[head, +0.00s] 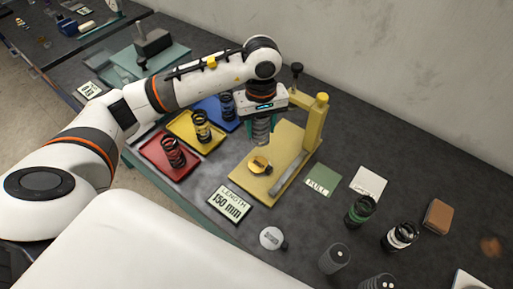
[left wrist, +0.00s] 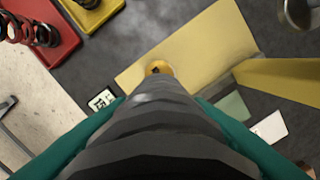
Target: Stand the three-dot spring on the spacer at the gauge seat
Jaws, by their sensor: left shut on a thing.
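My left gripper (head: 262,115) is shut on a dark grey coil spring (head: 261,132) and holds it upright above the yellow gauge base. In the left wrist view the spring (left wrist: 155,130) fills the space between the teal fingers. No dots can be made out on it. The gauge (head: 240,180) has a yellow plate and a yellow post at its right. A round yellow spacer (head: 259,166) sits at the seat on the plate, below the spring. It also shows in the left wrist view (left wrist: 158,67), partly hidden by the spring. My right gripper is not in view.
Red (head: 160,164), yellow (head: 187,134) and blue (head: 215,108) trays with springs stand left of the gauge. A sign (head: 229,204) reads LENGTH 150 mm. The gauge post (head: 314,122) rises close to the right. Green-banded (head: 360,210) and white-banded (head: 400,236) springs stand at the right.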

